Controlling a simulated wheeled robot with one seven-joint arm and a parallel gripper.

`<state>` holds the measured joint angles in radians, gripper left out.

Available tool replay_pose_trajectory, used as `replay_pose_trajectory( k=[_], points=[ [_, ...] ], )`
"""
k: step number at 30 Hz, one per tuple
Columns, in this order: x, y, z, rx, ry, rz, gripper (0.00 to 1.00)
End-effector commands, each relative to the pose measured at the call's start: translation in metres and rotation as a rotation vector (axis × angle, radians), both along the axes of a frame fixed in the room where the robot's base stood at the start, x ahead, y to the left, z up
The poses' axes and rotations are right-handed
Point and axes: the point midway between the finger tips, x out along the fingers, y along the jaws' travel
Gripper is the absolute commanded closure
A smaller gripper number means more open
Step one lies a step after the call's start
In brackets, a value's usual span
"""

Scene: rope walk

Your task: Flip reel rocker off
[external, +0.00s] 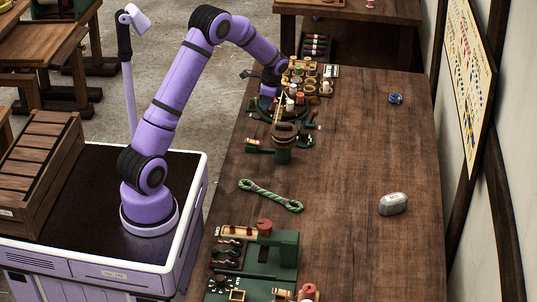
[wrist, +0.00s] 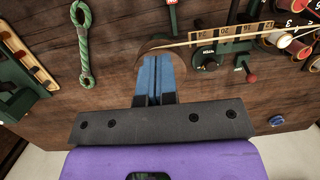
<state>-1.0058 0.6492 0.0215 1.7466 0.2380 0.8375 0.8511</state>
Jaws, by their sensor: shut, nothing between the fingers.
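My gripper (wrist: 158,72) is shut and empty in the wrist view, its two blue fingers together. They reach over a round brown wooden reel (wrist: 146,47), hiding part of it; I cannot tell whether they touch it. The reel (external: 285,128) stands on a green mount in the external view, where my fingertips cannot be made out. A small red-marked lever piece (wrist: 172,4) shows at the top of the wrist view, beyond the fingers. I cannot tell for certain which part is the reel rocker, or its position.
A green-and-white rope (wrist: 84,45) lies left of the fingers in the wrist view. A green device with a red knob (wrist: 251,78) and bobbins stand right. A green panel (external: 285,250) is at the front. The table's right side is mostly clear.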

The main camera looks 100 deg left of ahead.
Motion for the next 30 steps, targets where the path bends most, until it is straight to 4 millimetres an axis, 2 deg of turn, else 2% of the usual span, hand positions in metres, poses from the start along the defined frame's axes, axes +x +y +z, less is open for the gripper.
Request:
replay_pose_trajectory(
  k=[1, 3, 9, 22, 26, 30],
  points=[
    [-0.008, 0.008, -0.011, -0.011, 0.008, 0.003, 1.00],
    [-0.016, 0.017, -0.022, -0.020, 0.016, 0.003, 1.00],
    [-0.028, 0.028, -0.037, -0.033, 0.025, -0.001, 1.00],
    [-0.029, 0.028, -0.041, -0.035, 0.026, 0.000, 1.00],
    [-0.032, 0.028, -0.055, -0.036, 0.027, -0.001, 1.00],
    [-0.038, 0.027, -0.078, -0.038, 0.028, 0.000, 1.00]
  ],
)
